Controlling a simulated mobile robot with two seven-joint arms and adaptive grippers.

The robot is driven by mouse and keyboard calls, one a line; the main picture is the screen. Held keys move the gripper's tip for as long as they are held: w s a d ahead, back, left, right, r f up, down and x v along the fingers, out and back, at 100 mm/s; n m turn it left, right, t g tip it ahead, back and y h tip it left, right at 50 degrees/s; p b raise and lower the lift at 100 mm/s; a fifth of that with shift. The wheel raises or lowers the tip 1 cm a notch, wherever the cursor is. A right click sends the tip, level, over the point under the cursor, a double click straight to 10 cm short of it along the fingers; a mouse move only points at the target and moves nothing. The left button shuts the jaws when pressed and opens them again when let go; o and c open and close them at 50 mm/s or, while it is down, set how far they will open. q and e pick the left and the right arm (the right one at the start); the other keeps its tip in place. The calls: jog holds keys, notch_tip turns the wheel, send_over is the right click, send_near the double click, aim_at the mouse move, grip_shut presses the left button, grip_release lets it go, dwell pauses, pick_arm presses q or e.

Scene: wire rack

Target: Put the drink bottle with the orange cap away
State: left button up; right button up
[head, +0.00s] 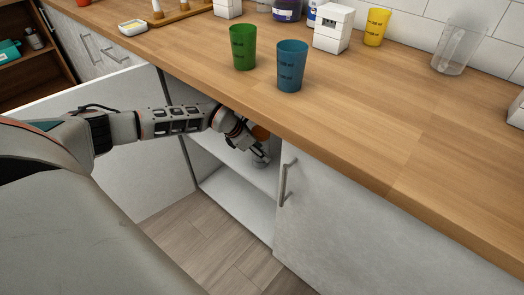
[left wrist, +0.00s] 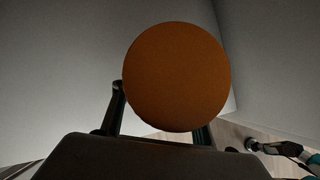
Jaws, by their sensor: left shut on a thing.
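The orange cap (head: 260,132) of the drink bottle shows in the head view just under the counter edge, inside an open cupboard (head: 232,205). In the left wrist view the round orange cap (left wrist: 177,77) fills the middle and hides the bottle's body. My left gripper (head: 259,158) reaches into the cupboard, shut on the bottle. In the left wrist view its fingers show on both sides of the cap. Whether the bottle touches the shelf cannot be told.
A closed door with a handle (head: 287,182) is at right. On the wooden counter (head: 340,110) stand a green cup (head: 243,47), a blue cup (head: 291,66) and white boxes (head: 333,30).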

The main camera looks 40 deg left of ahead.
pick_arm(q)
jog(key=o, duration=1.1)
jog(key=shift+r, duration=0.1)
